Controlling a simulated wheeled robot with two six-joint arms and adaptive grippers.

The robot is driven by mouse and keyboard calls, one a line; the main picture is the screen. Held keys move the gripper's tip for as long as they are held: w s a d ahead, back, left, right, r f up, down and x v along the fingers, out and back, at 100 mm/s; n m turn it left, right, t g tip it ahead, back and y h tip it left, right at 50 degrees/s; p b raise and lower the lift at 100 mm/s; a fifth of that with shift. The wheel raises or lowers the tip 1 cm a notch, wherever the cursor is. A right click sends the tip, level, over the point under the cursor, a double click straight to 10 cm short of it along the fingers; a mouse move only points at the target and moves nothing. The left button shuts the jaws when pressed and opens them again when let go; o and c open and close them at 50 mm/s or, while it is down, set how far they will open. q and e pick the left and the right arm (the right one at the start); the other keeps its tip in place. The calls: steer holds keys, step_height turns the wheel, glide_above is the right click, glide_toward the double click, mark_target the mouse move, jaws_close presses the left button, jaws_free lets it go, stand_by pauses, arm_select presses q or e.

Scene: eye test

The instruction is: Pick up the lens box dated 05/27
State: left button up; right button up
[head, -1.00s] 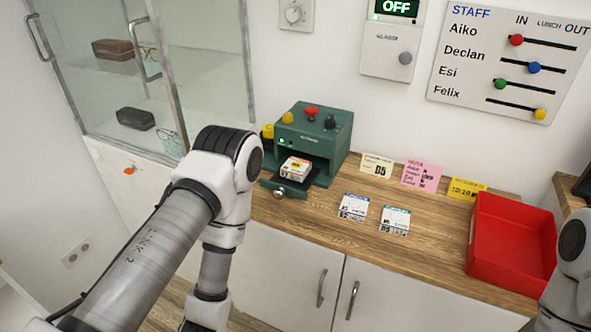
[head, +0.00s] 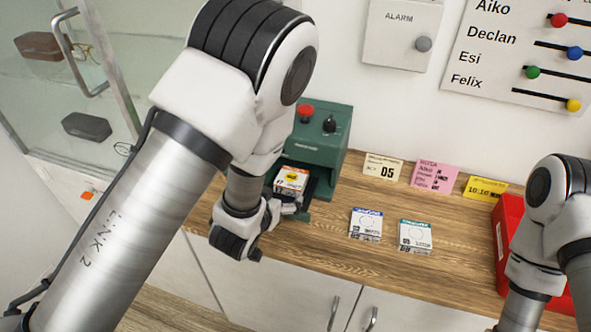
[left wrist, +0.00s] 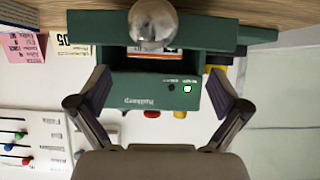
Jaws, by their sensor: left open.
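Three small lens boxes show in the head view. One with an orange label (head: 291,180) sits in the pulled-out drawer of a green machine (head: 318,150). A blue-labelled box (head: 366,224) and a teal-labelled box (head: 415,236) lie on the counter to its right. I cannot read a full date on any box. My left gripper (head: 297,204) is at the drawer front, partly hidden by my wrist. My right gripper is out of frame.
A red tray (head: 508,225) stands at the counter's right, partly behind my right arm. Cream (head: 383,169), pink (head: 434,175) and yellow (head: 485,189) notes stand along the wall. A glass cabinet (head: 60,90) is at left.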

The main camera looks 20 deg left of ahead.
mark_target(291, 179)
arm_select(q)
steer(key=shift+w+d+r+t, duration=0.15)
steer(key=shift+w+r, duration=0.1)
steer(key=shift+w, duration=0.35)
steer(key=shift+w+d+r+t, duration=0.15)
steer(key=shift+w+r, duration=0.1)
steer(key=shift+w, duration=0.35)
steer(key=p+x, duration=0.1)
steer(key=x, duration=0.5)
steer(key=shift+w+d+f, duration=0.1)
steer(key=shift+w+f, duration=0.1)
steer(key=shift+w, duration=0.05)
steer(key=shift+s, duration=0.1)
steer(key=shift+c, duration=0.7)
steer(key=shift+r, duration=0.1)
steer(key=c, duration=1.1)
